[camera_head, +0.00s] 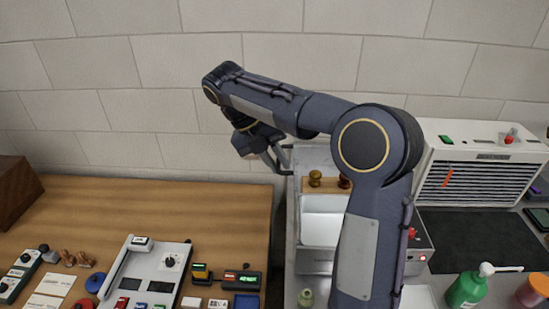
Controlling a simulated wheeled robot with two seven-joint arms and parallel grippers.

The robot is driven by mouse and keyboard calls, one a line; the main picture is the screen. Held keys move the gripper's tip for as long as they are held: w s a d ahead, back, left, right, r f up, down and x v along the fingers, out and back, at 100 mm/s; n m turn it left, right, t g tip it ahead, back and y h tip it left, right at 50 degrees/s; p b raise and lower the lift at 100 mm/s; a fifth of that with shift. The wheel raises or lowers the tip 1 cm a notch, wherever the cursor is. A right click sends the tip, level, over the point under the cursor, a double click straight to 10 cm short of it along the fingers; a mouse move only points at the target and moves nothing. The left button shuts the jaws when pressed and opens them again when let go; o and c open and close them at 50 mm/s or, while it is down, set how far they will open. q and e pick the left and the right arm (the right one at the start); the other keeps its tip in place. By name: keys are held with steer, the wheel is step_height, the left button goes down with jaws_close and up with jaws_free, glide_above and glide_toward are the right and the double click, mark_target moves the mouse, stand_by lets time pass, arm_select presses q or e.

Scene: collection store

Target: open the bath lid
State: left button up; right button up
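The bath (316,262) is a pale box right of the wooden table, with a light basin-like hollow showing on top. My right arm crosses in front and hides its right part. A pale grey panel (315,158) shows behind it; I cannot tell if this is the lid. My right gripper (272,148) is above and behind the bath's left side, beside a grey bent bar (281,160). I cannot tell whether the bar is a handle or whether the fingers grip it. My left gripper is out of view.
A wooden table (200,215) on the left holds a white device (150,265), stamps and small boxes along its front. A white louvred unit (480,170), a black mat (475,240) and a green bottle (465,290) are on the right. A tiled wall stands behind.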

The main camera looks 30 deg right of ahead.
steer(key=shift+o, duration=1.4)
steer(key=shift+w+d, duration=0.1)
steer(key=shift+d, duration=0.1)
steer(key=shift+r, duration=0.1)
steer(key=shift+a, duration=0.15)
steer(key=shift+w+a+r, duration=0.15)
steer(key=shift+a+r, duration=0.05)
steer(key=shift+r, duration=0.25)
steer(key=w+a, duration=0.7)
steer(key=a, duration=0.2)
steer(key=shift+w+a, duration=0.15)
steer(key=shift+a, duration=0.1)
